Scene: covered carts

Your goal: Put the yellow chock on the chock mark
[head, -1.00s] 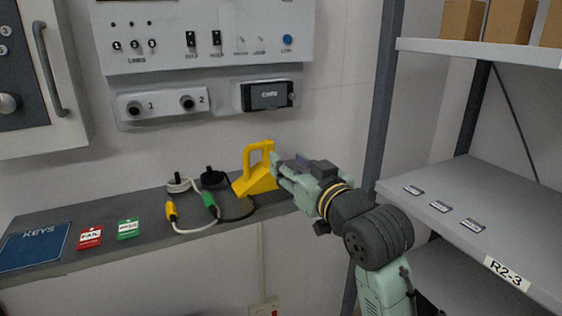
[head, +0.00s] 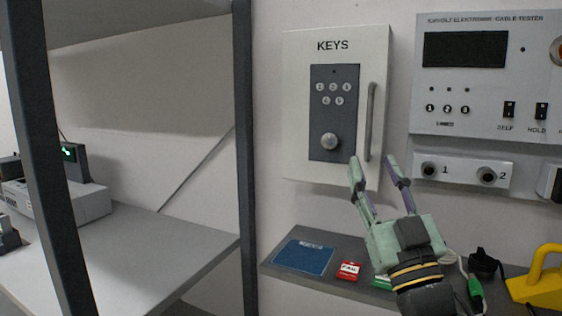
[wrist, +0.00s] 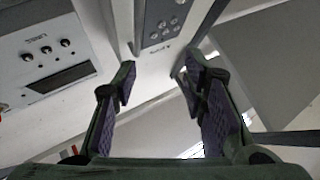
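The yellow chock (head: 541,284) sits on the grey wall shelf (head: 330,241) at the lower right edge of the head view, partly cut off by the frame. Its raised handle loop faces up. My gripper (head: 373,160) is open and empty, in front of the lower part of the KEYS cabinet (head: 299,110) and to the left of the chock, well apart from it. In the wrist view both fingers (wrist: 160,72) are spread with nothing between them, and the chock does not show. I cannot make out a chock mark in either view.
A blue mat (head: 303,258), a red tag (head: 348,270) and a partly hidden green tag lie on the wall shelf. Cable plugs (head: 483,262) lie beside the chock. A cable tester (head: 465,95) hangs above. A dark rack post (head: 243,150) and grey rack shelf (head: 150,255) stand at left.

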